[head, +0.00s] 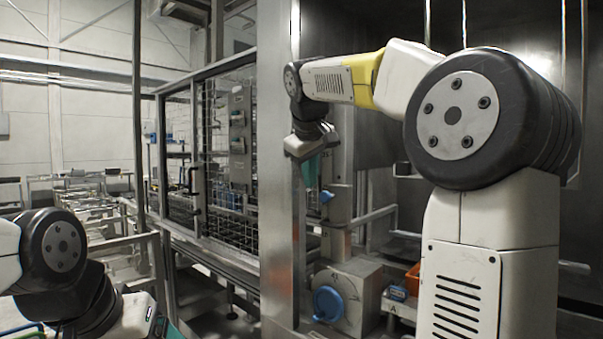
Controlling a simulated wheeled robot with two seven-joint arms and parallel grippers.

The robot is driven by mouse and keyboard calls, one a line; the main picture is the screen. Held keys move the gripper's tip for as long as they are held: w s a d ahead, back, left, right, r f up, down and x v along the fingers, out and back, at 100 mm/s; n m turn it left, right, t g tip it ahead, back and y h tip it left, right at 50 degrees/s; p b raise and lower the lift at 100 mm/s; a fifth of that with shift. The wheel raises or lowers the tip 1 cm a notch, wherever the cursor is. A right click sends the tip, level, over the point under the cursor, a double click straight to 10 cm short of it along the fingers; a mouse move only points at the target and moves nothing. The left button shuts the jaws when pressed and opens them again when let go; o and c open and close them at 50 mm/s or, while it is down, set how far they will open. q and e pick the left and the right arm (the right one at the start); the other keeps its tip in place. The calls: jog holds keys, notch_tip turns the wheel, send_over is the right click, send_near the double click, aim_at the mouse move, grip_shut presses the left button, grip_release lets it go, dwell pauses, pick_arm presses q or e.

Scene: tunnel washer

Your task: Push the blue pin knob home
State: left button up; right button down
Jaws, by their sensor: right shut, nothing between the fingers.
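A small blue knob (327,197) shows on the side of an upright grey metal post; I take it for the pin knob. How far in it sits cannot be told. My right gripper (310,169) points down just above and left of it, with a small gap in the picture. Its teal fingers are shut and empty, partly hidden by the metal column edge and the wrist. My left gripper (168,326) is cut off by the bottom edge, so its fingertips are hidden.
A larger round blue knob (328,303) sits on a grey box (359,287) below. An orange bin (412,279) stands right of it. A wide metal column (275,190) is close on the left. A mesh guard door (230,150) and conveyor frames lie farther left.

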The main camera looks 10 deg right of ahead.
aim_at(326, 192)
jog(key=w+d+f, duration=0.4)
jog(key=w+f, duration=0.1)
jog(key=w, duration=0.1)
dwell(0.4)
jog(key=shift+w+d, duration=0.8)
jog(key=shift+d, duration=0.25)
jog(key=shift+r, duration=0.1)
jog(key=shift+s+a, duration=0.1)
